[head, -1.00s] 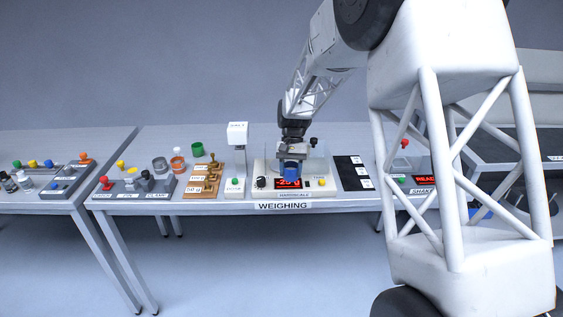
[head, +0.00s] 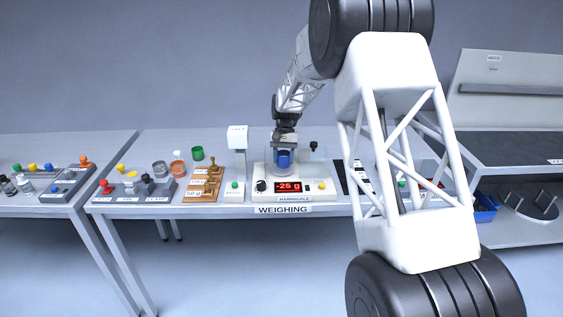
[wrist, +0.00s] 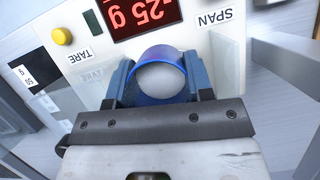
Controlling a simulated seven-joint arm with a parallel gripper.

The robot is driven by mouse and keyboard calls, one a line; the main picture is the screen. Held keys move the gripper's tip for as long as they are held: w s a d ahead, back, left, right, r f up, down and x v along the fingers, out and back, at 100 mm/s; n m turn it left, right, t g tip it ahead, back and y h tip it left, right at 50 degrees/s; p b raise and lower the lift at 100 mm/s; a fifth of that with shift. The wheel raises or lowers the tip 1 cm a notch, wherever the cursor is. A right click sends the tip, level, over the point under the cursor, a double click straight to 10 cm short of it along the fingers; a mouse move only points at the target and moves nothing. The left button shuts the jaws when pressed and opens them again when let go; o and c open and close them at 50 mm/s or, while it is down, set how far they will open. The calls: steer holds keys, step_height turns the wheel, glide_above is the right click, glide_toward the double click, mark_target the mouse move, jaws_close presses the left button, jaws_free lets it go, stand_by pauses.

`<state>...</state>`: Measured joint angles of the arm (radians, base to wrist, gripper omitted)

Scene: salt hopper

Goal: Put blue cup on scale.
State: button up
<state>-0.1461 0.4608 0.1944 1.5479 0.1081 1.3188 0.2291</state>
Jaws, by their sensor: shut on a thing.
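The blue cup (head: 284,159) is held upright between the fingers of my gripper (head: 284,149). In the wrist view, the cup (wrist: 160,54) shows its blue rim with something pale and rounded inside, and the fingers of my gripper (wrist: 161,82) clasp it from both sides. The scale (head: 262,196) is a pale box with a red display reading -25 g, a dark knob and a yellow button. The cup is over the rear part of the scale, behind the display. I cannot tell whether its base touches the pan, which is hidden.
Clear shield panels (head: 316,165) stand around the rear of the scale. A white post (head: 238,138) stands to its left, with brass weights (head: 211,170) on a wooden block beyond.

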mark_target(282, 153)
steer(key=shift+w+a+f, duration=0.1)
steer(key=shift+w+a, duration=0.05)
steer(key=shift+w, duration=0.85)
steer(key=shift+w+a+f, duration=0.1)
steer(key=shift+w+a, duration=0.05)
steer(key=shift+w, duration=0.85)
steer(key=shift+f, duration=0.1)
steer(key=shift+f, duration=1.7)
steer(key=shift+f, duration=0.1)
steer(key=o, duration=1)
steer(key=v, duration=1.2)
